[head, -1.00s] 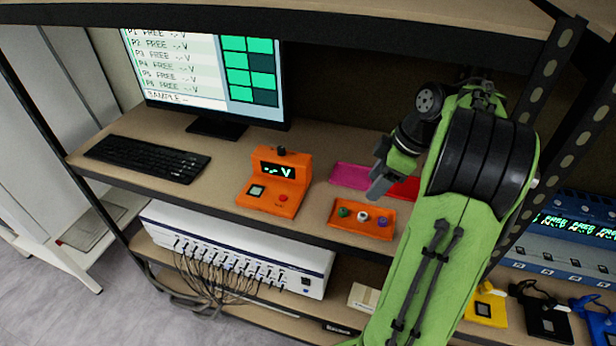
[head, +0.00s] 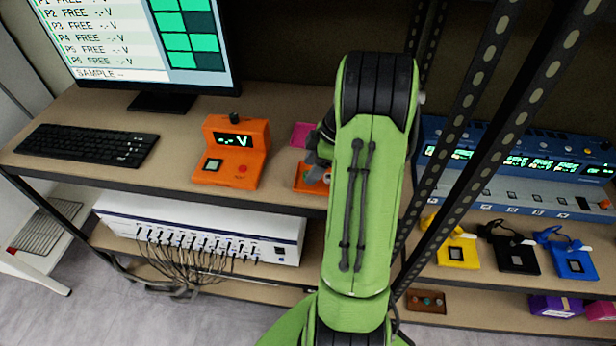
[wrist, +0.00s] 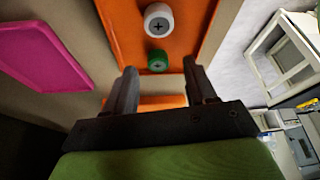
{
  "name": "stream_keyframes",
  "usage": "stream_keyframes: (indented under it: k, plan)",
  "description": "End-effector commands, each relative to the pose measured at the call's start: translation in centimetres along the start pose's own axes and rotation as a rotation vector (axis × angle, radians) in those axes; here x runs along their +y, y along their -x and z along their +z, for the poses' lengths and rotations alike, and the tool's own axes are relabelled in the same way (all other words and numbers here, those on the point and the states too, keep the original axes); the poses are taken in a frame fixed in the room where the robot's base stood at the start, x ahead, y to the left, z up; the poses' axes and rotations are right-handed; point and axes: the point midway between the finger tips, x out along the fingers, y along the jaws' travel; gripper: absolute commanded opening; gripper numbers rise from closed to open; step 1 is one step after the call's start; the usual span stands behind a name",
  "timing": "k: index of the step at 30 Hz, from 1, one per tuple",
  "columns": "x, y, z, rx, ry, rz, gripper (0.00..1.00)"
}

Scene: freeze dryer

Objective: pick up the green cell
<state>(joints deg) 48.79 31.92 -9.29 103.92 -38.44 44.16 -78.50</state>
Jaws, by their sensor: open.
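The green cell (wrist: 157,62) shows in the wrist view as a short round cell with a plus mark on its end, in the orange tray (wrist: 122,22). It lies between and just beyond the fingertips of my gripper (wrist: 160,78), which is open and empty. A white cell (wrist: 159,20) lies just beyond it in the same tray. In the head view my arm hides most of the orange tray (head: 307,179) and the green cell. Only part of my dark gripper (head: 317,166) shows there, over the tray.
A pink tray (wrist: 45,55) lies left of the orange tray. In the head view an orange voltage tester (head: 232,152) stands to the left, with a keyboard (head: 85,145) and monitor beyond. A black shelf post (head: 470,130) stands right of my arm.

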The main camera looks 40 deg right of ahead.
Motion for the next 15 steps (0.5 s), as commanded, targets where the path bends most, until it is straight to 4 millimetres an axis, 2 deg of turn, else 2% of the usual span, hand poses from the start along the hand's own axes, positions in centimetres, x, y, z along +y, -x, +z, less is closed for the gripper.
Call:
stream_keyframes:
  k: [1,3,9,11,15]
  plan:
    - [-0.05,-0.89,0.0,0.001,-0.001,-0.004,0.56]
    - [-0.02,-1.46,0.01,0.0,0.0,-0.002,0.56]
    - [0.01,-1.54,0.03,-0.001,0.0,0.0,0.56]
    - [0.01,-1.53,0.02,-0.001,0.0,0.0,0.48]
    - [0.01,-1.51,0.02,0.0,0.0,0.0,0.27]
